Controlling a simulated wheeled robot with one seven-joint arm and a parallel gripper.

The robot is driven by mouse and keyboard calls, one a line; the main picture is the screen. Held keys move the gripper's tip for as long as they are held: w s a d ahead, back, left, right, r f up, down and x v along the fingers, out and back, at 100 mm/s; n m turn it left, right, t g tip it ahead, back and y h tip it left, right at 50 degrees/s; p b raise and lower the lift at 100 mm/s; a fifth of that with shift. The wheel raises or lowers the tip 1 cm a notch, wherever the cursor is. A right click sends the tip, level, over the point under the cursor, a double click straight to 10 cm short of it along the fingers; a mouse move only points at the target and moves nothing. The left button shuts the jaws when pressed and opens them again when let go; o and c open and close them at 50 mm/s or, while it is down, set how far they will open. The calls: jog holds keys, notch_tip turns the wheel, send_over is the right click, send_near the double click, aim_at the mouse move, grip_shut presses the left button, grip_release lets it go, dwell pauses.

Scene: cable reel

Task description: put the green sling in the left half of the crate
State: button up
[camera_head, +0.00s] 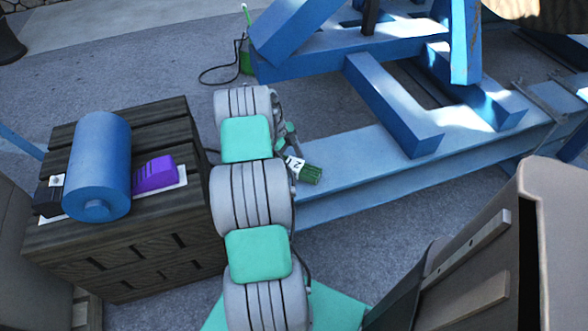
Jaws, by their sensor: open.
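The green sling (311,174) appears as a small dark green bundle with a white marked tag. It lies on or just above the blue steel beam, right of my arm; I cannot tell which. My gripper (290,152) is partly hidden behind my arm. It is open, close to the tagged end of the green bundle; contact is unclear. A dark wooden crate-like block (145,240) stands at left. A blue roll (98,165) lies on its left part, and a purple ribbed bundle (156,174) lies on a white sheet to the right of the roll.
The blue steel frame (395,105) and its long beam (350,185) fill the upper right. A dark cable (215,75) lies on the grey floor, which is open at upper left.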

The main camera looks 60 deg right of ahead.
jog(key=shift+x, duration=0.9)
jog(key=shift+c, duration=0.4)
jog(key=shift+r, duration=0.1)
grip_shut()
jog(key=shift+w, duration=0.1)
